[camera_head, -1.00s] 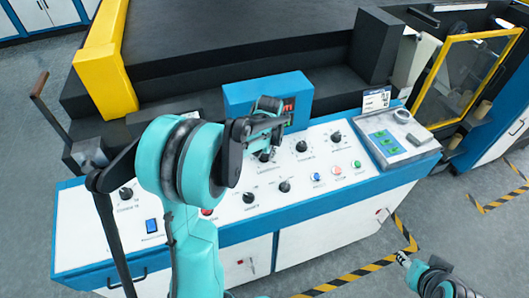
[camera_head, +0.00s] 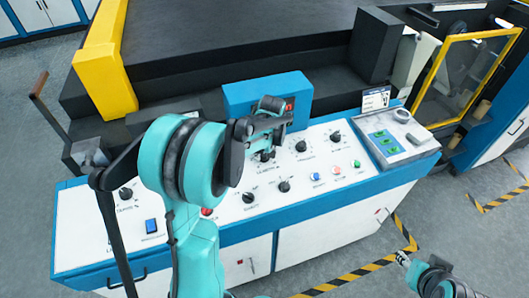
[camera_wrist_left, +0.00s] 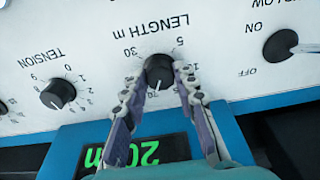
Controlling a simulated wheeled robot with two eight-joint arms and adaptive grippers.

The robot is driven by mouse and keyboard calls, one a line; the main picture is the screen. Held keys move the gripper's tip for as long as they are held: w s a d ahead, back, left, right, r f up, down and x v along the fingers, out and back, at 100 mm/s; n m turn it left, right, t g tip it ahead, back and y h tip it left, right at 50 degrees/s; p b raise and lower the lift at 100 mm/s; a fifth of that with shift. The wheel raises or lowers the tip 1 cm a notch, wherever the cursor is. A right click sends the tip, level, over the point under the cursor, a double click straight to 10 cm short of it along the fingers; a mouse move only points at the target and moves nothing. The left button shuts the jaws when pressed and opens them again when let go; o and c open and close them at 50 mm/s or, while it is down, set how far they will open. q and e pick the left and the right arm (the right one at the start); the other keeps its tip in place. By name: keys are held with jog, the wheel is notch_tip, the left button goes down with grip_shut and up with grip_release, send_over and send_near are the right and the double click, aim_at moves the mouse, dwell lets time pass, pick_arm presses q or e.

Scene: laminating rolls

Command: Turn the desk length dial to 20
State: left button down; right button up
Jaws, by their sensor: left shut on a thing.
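The length dial is a black round knob (camera_wrist_left: 159,72) under the label "LENGTH m", which appears upside down in the left wrist view. Its scale shows 5 and 30; the lower part is hidden by my fingers. A white pointer line on the knob points down toward the display. The display (camera_wrist_left: 150,152) reads a green "20 m", upside down and partly covered. My left gripper (camera_wrist_left: 160,88) is shut on the knob, one finger on each side. In the head view the left gripper (camera_head: 268,135) is over the panel. The tip of my right arm (camera_head: 402,258) shows low at the right, its jaws unclear.
The tension dial (camera_wrist_left: 57,94) and an on/off switch (camera_wrist_left: 280,46) flank the length dial. The white panel (camera_head: 330,205) carries several other dials and buttons. The blue display box (camera_head: 240,95) stands behind the gripper.

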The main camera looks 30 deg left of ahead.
pick_arm(q)
jog(key=c, duration=1.2)
grip_release()
jog(key=v, duration=1.2)
jog(key=s+d+f+m+t+b, duration=0.1)
jog(key=s+d+f+m, duration=0.1)
jog(key=s+d+m, duration=0.1)
jog(key=s+d+f+m+t+h+b, duration=0.1)
jog(key=s+d+f+m+t, duration=0.1)
jog(key=s+d, duration=0.4)
jog(key=s+d+f+m+t+h+b, duration=0.1)
jog(key=s+d+f+m+t+b, duration=0.1)
jog(key=s, duration=0.6)
jog(key=shift+d+f+m, duration=0.25)
jog(key=shift+d+m, duration=0.35)
jog(key=shift+m, duration=0.15)
jog(key=shift+d+f+m, duration=0.25)
jog(key=shift+d+m, duration=0.3)
jog(key=shift+m, duration=0.2)
